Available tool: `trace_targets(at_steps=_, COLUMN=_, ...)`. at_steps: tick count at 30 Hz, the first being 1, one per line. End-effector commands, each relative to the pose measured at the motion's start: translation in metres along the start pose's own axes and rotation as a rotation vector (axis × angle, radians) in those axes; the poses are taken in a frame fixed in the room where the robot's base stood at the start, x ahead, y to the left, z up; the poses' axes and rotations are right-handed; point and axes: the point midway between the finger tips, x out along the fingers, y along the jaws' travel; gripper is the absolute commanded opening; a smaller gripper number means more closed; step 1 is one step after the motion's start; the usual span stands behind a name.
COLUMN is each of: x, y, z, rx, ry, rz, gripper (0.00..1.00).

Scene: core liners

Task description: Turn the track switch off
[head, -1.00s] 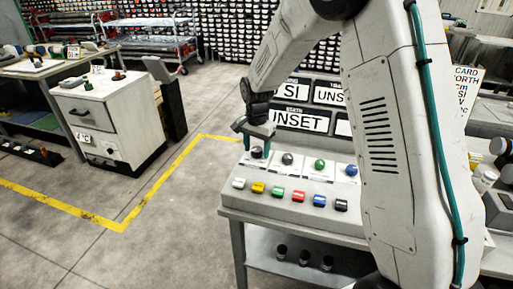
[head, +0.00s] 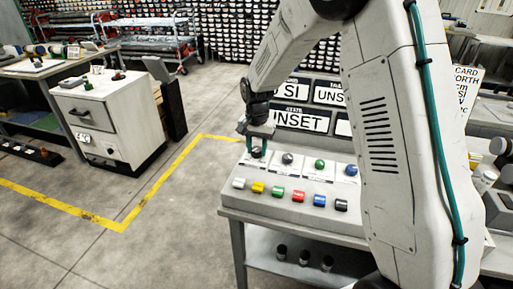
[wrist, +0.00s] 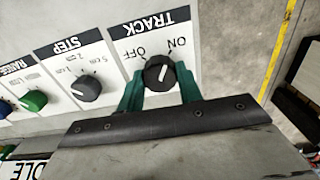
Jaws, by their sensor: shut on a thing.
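The track switch (wrist: 158,73) is a dark round knob on a white panel marked TRACK, with OFF and ON printed beside it. The lettering looks upside down in the wrist view. The knob's white pointer line leans up and right, more toward ON than OFF. My gripper (wrist: 160,84) has its green fingers shut on the sides of the knob. In the head view my gripper (head: 258,147) stands over the track knob (head: 256,154) at the left end of the console's back row, partly covering it.
The step knob (wrist: 85,87) and the green range knob (wrist: 35,100) sit beside the track switch. Several coloured buttons, including a yellow one (head: 258,188), line the console's front row. Display boards reading UNSET (head: 300,121) stand behind. Open floor lies left of the console.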

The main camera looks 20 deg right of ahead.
Motion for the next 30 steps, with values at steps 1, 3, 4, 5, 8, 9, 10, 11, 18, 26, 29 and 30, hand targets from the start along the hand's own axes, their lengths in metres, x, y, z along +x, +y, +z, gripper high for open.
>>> trace_targets(at_steps=1, x=-0.0004, y=-0.0003, z=-0.0001, rx=-0.04, ry=0.0, rz=-0.001, gripper=0.12)
trace_targets(at_steps=3, x=-0.0004, y=-0.0003, z=-0.0001, rx=-0.106, ry=0.0, rz=-0.001, gripper=0.12)
trace_targets(at_steps=4, x=-0.0004, y=-0.0003, z=-0.0001, rx=-0.135, ry=0.0, rz=-0.001, gripper=0.12)
trace_targets(at_steps=5, x=-0.0005, y=-0.0003, z=-0.0001, rx=-0.163, ry=0.0, rz=-0.001, gripper=0.12)
trace_targets(at_steps=8, x=-0.0005, y=-0.0004, z=-0.0001, rx=-0.259, ry=0.0, rz=-0.001, gripper=0.12)
trace_targets(at_steps=9, x=-0.0005, y=-0.0004, z=-0.0001, rx=-0.297, ry=0.0, rz=-0.001, gripper=0.12)
trace_targets(at_steps=10, x=-0.0005, y=-0.0004, z=-0.0001, rx=-0.326, ry=0.001, rz=-0.001, gripper=0.12)
trace_targets(at_steps=11, x=-0.0005, y=-0.0004, z=-0.0001, rx=-0.354, ry=0.0, rz=-0.001, gripper=0.12)
trace_targets(at_steps=18, x=-0.0006, y=-0.0005, z=-0.0001, rx=-0.582, ry=0.001, rz=-0.001, gripper=0.12)
trace_targets(at_steps=26, x=-0.0007, y=-0.0006, z=-0.0001, rx=-0.829, ry=0.001, rz=-0.001, gripper=0.12)
trace_targets(at_steps=29, x=-0.0007, y=-0.0006, z=-0.0001, rx=-0.921, ry=0.001, rz=0.0, gripper=0.12)
trace_targets(at_steps=30, x=-0.0007, y=-0.0006, z=-0.0002, rx=-0.957, ry=0.001, rz=0.0, gripper=0.12)
